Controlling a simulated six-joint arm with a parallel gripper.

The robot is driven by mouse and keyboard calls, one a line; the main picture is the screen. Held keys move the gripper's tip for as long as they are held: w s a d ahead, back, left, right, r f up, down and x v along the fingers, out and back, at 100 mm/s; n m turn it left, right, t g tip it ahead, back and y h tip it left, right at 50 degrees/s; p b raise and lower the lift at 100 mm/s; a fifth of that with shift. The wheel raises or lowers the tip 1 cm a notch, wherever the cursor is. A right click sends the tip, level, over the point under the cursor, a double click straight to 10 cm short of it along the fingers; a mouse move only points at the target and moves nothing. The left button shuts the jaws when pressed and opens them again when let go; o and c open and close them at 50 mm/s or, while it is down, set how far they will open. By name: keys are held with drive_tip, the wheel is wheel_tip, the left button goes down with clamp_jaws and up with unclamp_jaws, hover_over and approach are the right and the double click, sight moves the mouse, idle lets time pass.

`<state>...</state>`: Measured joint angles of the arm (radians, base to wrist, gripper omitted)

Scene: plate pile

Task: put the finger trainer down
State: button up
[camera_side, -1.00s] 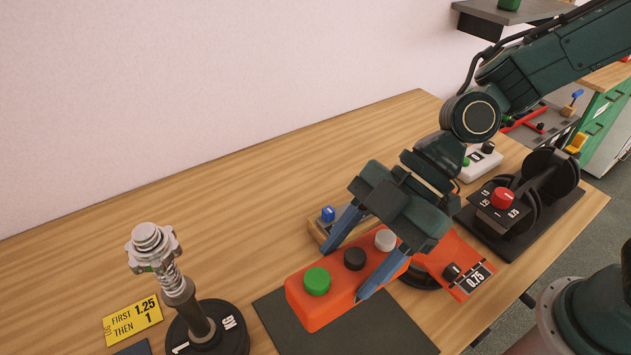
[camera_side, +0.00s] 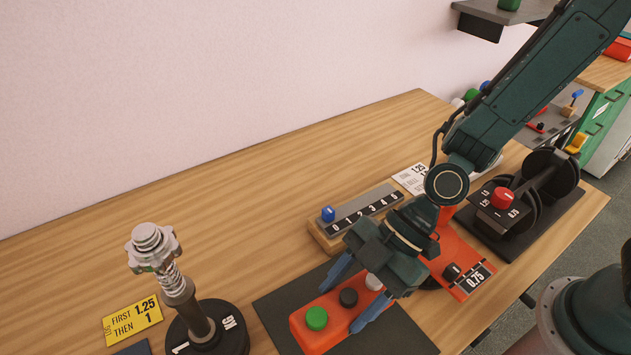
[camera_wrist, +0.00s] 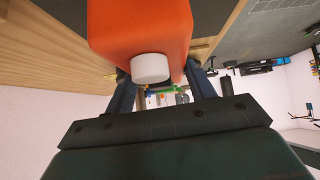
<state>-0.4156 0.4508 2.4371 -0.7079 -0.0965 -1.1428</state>
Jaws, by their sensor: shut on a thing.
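The finger trainer (camera_side: 330,316) is an orange block with a green, a black and a white button on top. My gripper (camera_side: 344,304) is shut across it, with one blue finger on each long side. The trainer is over the dark grey mat (camera_side: 385,336), very low; I cannot tell whether its underside touches the mat. In the wrist view the finger trainer (camera_wrist: 140,22) fills the top middle with its white button towards the camera, between the fingers of my gripper (camera_wrist: 163,88).
A wooden block with a numbered strip (camera_side: 362,215) and blue peg is behind the mat. An orange plate marked 0.75 (camera_side: 455,258) and a black weight device (camera_side: 520,205) stand right. A spring post (camera_side: 178,290) and yellow card (camera_side: 133,321) are left.

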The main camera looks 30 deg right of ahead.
sight(348, 308)
drive_tip(key=shift+f, duration=0.1)
drive_tip(key=shift+f, duration=1.75)
drive_tip(key=shift+f, duration=0.1)
drive_tip(key=o, duration=1.2)
drive_tip(key=v, duration=1.2)
drive_tip(key=shift+d, duration=0.1)
